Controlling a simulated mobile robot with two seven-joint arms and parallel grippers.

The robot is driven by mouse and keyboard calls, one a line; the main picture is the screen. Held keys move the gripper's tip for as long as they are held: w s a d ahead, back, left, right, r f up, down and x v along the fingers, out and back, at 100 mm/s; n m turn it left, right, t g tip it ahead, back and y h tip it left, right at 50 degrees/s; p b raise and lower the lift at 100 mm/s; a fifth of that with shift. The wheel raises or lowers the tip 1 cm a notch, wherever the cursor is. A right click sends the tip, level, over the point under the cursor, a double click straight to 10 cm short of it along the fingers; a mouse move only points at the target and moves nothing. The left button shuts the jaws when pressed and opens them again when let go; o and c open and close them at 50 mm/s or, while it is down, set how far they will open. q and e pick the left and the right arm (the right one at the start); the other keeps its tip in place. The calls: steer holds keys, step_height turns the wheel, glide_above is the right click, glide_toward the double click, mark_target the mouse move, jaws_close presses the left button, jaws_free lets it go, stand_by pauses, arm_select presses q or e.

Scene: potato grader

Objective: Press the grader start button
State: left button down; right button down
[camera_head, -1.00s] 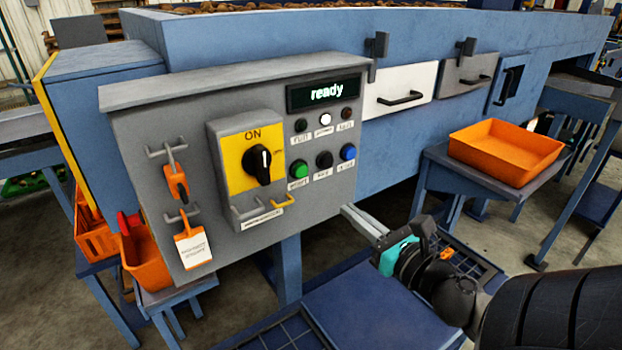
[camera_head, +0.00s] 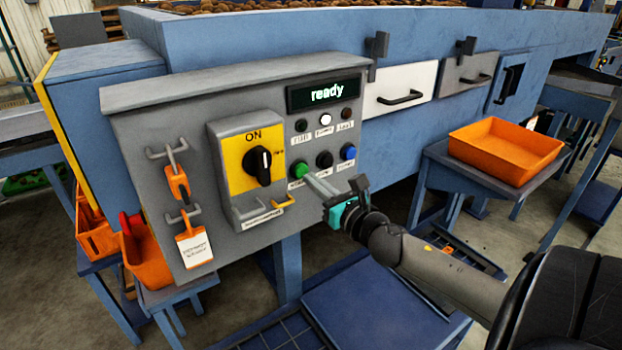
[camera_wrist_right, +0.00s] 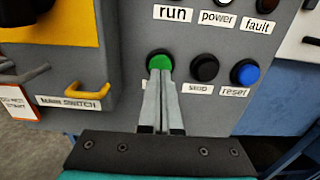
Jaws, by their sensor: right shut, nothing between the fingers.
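The green start button (camera_head: 299,168) is on the grey control panel (camera_head: 250,95), at the left end of a row with a black stop button (camera_head: 324,159) and a blue reset button (camera_head: 348,152). My right gripper (camera_head: 310,178) is shut and empty, its fingertips at the lower edge of the green button. In the right wrist view the closed fingertips (camera_wrist_right: 160,76) overlap the bottom of the green button (camera_wrist_right: 159,60); whether they touch cannot be told. The display (camera_head: 325,92) reads "ready" and the white power lamp (camera_head: 326,119) is lit. My left gripper is not in view.
The yellow main switch plate (camera_head: 240,155) reads "ON", with a yellow hook (camera_head: 284,202) below it. An orange padlock (camera_head: 177,183) and a tag (camera_head: 192,246) hang at the left. An orange tray (camera_head: 505,150) stands on a side table at the right.

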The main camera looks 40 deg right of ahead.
steer(key=shift+w+d, duration=0.1)
steer(key=shift+w, duration=0.6)
